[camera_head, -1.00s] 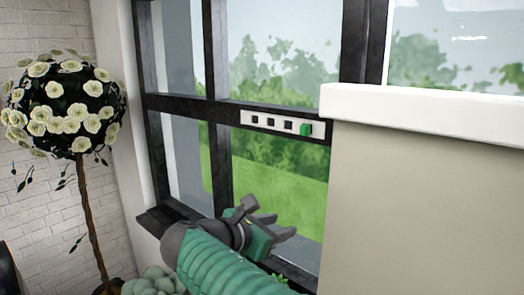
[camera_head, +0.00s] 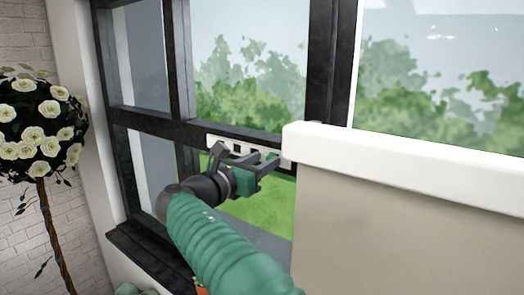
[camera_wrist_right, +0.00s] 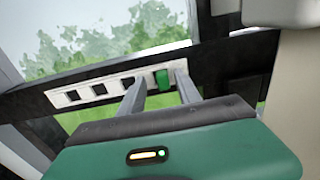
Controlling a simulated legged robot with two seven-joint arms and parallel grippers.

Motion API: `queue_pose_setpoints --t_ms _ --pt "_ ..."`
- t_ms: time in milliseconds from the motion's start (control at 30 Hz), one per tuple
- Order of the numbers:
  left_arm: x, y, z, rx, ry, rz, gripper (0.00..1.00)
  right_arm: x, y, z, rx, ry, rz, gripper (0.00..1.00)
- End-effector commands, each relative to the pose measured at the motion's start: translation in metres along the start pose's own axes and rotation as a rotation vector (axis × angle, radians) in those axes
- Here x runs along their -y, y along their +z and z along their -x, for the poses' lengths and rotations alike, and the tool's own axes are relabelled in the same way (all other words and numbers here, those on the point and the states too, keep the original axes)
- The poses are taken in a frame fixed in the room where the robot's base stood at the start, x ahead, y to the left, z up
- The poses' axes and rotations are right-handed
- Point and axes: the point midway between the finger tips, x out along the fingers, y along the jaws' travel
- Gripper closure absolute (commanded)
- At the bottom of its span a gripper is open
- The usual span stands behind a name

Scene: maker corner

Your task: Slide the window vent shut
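The window vent is a white strip (camera_head: 212,139) with dark square slots, set on the black window crossbar. It also shows in the wrist view (camera_wrist_right: 86,92). Its green slider knob (camera_wrist_right: 162,79) is at the strip's right end, past the slots. My right gripper (camera_head: 262,160) is raised in front of the vent and partly covers it in the head view. In the wrist view its two fingers (camera_wrist_right: 160,79) are apart, with the green knob showing between their tips. I cannot tell whether a finger touches the knob. My left gripper is not in view.
A beige panel with a white top ledge (camera_head: 400,163) stands close to the right of the vent and gripper. Black window frame bars (camera_head: 180,60) surround the panes. A white-flowered topiary (camera_head: 40,130) stands at the left by the brick wall.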

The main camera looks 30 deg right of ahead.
Motion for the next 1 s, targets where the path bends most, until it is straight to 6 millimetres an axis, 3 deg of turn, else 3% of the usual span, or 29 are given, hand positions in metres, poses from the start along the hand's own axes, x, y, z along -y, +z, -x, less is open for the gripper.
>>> queue_pose_setpoints --t_ms 100,433,733,1000 --pt "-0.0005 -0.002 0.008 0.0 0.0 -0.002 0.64 -0.0015 0.0034 -0.0108 0.004 0.0 0.002 0.6" --pt "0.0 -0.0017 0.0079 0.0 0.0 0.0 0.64 -0.0051 0.0014 -0.0135 0.007 0.0 0.003 0.6" --pt "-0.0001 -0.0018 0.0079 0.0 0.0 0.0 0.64 -0.0037 0.001 -0.0151 0.004 0.003 0.001 0.99" --pt "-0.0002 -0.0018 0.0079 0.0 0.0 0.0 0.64 -0.0054 0.0017 -0.013 0.007 0.001 0.003 1.0"
